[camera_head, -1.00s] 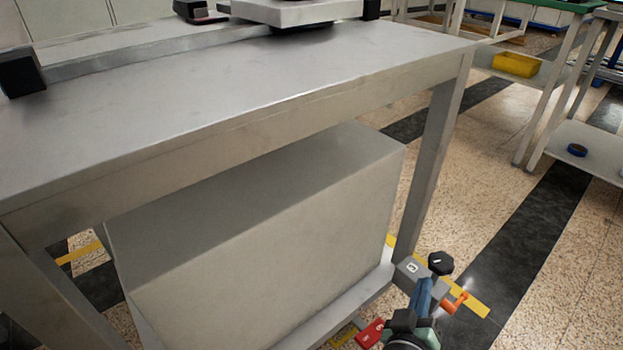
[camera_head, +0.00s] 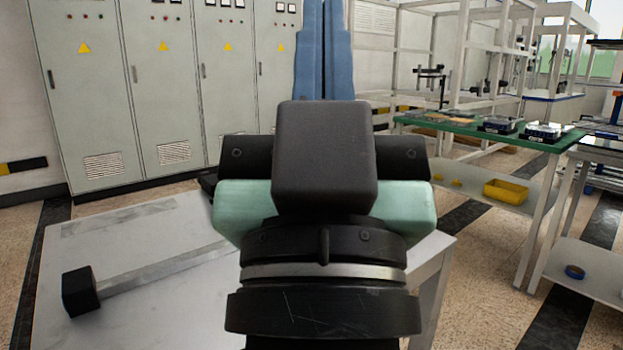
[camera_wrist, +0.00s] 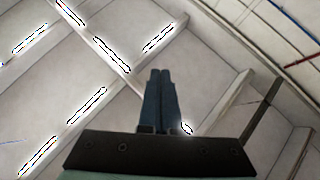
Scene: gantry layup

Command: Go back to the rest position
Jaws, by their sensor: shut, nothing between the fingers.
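My gripper (camera_head: 323,50) is raised upright in front of the head camera, in the middle of the picture. Its two blue fingers lie side by side, closed, with nothing between them. The wrist view also shows the shut gripper (camera_wrist: 160,80), its fingers together against the ceiling and its bright lamps. My dark wrist and pale green housing hide the middle of the head view, including part of the metal table (camera_head: 150,255) behind.
Grey cabinets (camera_head: 85,90) line the back left. A green-topped bench (camera_head: 470,128) at the right carries trays, with a yellow bin (camera_head: 506,191) on its lower shelf. A black-ended bar (camera_head: 160,268) lies on the metal table. Open floor (camera_head: 480,270) lies between table and bench.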

